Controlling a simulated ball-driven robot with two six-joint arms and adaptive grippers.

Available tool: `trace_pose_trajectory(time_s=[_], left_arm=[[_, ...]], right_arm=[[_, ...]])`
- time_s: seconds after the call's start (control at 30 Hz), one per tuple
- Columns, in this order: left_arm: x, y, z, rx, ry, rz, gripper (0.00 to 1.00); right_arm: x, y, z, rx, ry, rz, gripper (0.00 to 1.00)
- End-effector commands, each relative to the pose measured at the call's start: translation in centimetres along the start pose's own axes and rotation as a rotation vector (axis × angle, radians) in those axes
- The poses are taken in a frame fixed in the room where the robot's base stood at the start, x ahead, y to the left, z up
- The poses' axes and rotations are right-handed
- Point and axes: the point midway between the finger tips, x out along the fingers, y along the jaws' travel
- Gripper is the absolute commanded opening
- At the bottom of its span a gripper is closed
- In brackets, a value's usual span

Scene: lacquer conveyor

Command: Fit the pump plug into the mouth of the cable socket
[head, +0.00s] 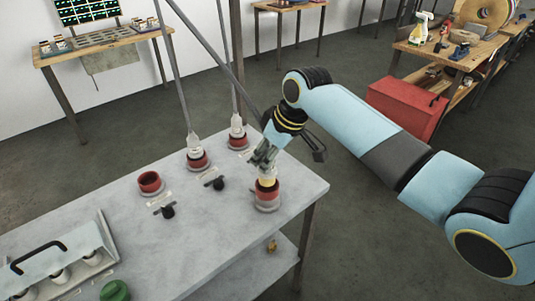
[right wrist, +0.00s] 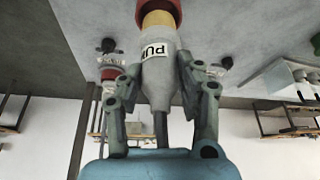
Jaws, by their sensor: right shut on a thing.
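The pump plug (right wrist: 158,75) has a grey body, a yellow collar and a white label showing "PUM". My right gripper (head: 265,158) is shut on its grey body, one finger on each side; the gripper also shows in the right wrist view (right wrist: 160,88). In the head view the plug's yellow collar (head: 267,181) meets a red socket (head: 267,198) near the table's right end. In the wrist view the collar also runs into red. How deep the plug sits is hidden. An empty red socket (head: 150,183) stands further left. My left gripper is not in view.
Two other sockets hold plugs with cables rising, a nearer one (head: 197,160) and a farther one (head: 238,138). Black knobs (head: 168,211) stand beside the sockets. A metal case (head: 62,262) and a green knob (head: 115,291) are at the lower left. The grey tabletop (head: 215,235) is clear in front.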

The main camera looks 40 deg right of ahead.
Motion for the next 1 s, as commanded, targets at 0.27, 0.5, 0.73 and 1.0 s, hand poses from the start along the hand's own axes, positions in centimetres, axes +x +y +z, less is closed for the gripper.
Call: trace_pose_trajectory(time_s=[0.27, 0.5, 0.73, 1.0], left_arm=[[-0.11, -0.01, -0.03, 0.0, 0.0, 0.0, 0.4], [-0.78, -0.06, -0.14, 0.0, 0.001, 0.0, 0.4], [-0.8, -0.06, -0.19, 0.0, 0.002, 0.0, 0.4], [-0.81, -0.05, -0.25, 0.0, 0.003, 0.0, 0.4]], right_arm=[[-0.07, 0.01, -0.05, 0.0, 0.001, 0.0, 0.0], [-0.16, 0.0, -0.07, 0.0, 0.001, 0.0, 0.0], [-0.04, 0.01, -0.03, -0.001, 0.001, 0.0, 0.0], [-0.05, 0.01, -0.02, 0.0, 0.001, 0.0, 0.0]])
